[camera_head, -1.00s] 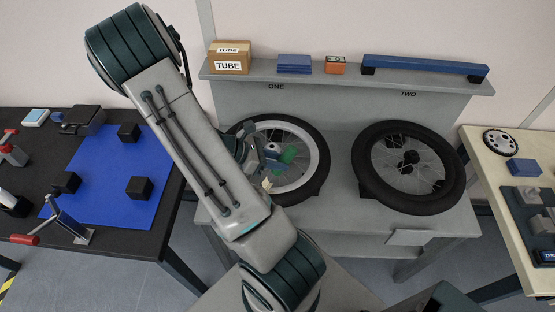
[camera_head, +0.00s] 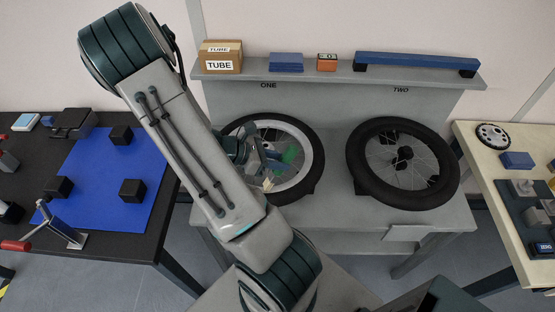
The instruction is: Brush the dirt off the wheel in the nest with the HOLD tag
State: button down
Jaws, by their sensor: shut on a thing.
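Two spoked wheels lie in nests marked ONE and TWO on a grey bench. The wheel at ONE (camera_head: 315,143) has a black tyre and a pale rim; my arm and gripper hide its left part. The wheel at TWO (camera_head: 358,180) has a black tyre and dark patches around its hub. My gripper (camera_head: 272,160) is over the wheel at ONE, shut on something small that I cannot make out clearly. A green patch (camera_head: 290,154) and a pale yellowish piece (camera_head: 266,184) show beside the gripper. I cannot read a HOLD tag; a blank-looking pale card (camera_head: 405,233) is at the bench front below TWO.
The shelf behind holds a TUBE box (camera_head: 220,58), a blue block (camera_head: 286,62), an orange box (camera_head: 327,62) and a long blue bar (camera_head: 416,63). A dark table with a blue mat (camera_head: 108,180) stands left. A pale table (camera_head: 478,149) with parts stands right.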

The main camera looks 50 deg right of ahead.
jog(key=shift+w+a+r, duration=0.1)
jog(key=shift+w+a, duration=0.5)
jog(key=shift+w, duration=0.15)
jog(key=shift+s+d, duration=0.75)
jog(key=shift+s, duration=0.2)
jog(key=shift+w+a+p, duration=0.45)
jog(key=shift+w+a, duration=0.35)
jog(key=shift+w, duration=0.15)
jog(key=shift+s+d, duration=0.8)
jog(key=shift+s, duration=0.15)
jog(key=shift+w+a+p, duration=0.35)
jog(key=shift+w+a, duration=0.45)
jog(key=shift+w, duration=0.15)
jog(key=shift+s+d+b, duration=0.35)
jog(key=shift+s+d, duration=0.45)
jog(key=shift+s, duration=0.15)
jog(key=shift+w+a+p, duration=0.45)
jog(key=shift+w+a, duration=0.3)
jog(key=shift+w, duration=0.2)
dwell(2.0)
